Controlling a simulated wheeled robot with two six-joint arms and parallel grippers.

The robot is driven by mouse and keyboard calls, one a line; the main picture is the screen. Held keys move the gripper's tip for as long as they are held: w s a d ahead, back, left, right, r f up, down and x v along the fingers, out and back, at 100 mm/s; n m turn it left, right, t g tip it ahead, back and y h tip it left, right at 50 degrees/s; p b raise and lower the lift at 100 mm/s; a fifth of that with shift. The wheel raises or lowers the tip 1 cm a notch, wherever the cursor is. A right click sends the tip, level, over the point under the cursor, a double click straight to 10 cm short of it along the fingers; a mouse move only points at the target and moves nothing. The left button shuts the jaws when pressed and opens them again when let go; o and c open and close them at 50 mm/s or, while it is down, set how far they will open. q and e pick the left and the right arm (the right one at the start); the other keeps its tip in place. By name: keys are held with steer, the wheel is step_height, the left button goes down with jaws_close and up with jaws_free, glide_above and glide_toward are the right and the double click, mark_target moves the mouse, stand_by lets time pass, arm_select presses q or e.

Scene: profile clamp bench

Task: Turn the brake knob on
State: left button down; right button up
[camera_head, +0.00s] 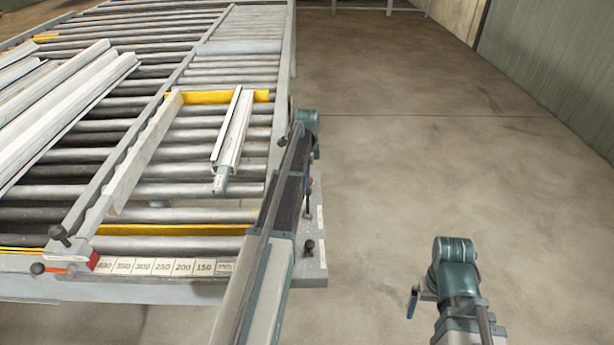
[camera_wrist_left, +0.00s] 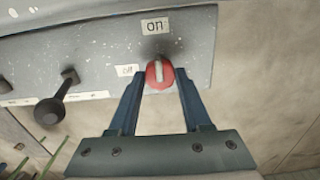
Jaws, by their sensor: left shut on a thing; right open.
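The brake knob (camera_wrist_left: 159,74) is a red round knob with a white bar, on a grey speckled plate. In the left wrist view its bar stands roughly upright, towards the "on" label (camera_wrist_left: 155,26) above it; the "off" label (camera_wrist_left: 127,70) is to its left. My left gripper (camera_wrist_left: 158,84) is shut on the knob, with one blue finger on each side. In the head view only a speck of red beside my left arm shows of the knob (camera_head: 311,181); my arm hides most of that spot. My right gripper (camera_head: 414,301) is open, over bare floor at the lower right, partly hidden by its wrist.
A black-balled lever (camera_wrist_left: 50,110) stands left of the knob on the same plate. The roller bench has a white profile (camera_head: 232,130) lying on it, several more at the left, and a scale (camera_head: 163,267) along its front edge. The floor at right is clear.

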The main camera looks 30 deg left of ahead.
arm_select(q)
steer(key=shift+c, duration=1.7)
jaws_free()
step_height(320, 180, up, 14)
steer(key=p, duration=1.3)
steer(key=shift+p, duration=0.4)
steer(key=shift+f, duration=0.35)
step_height(320, 180, down, 13)
steer(key=b, duration=1.3)
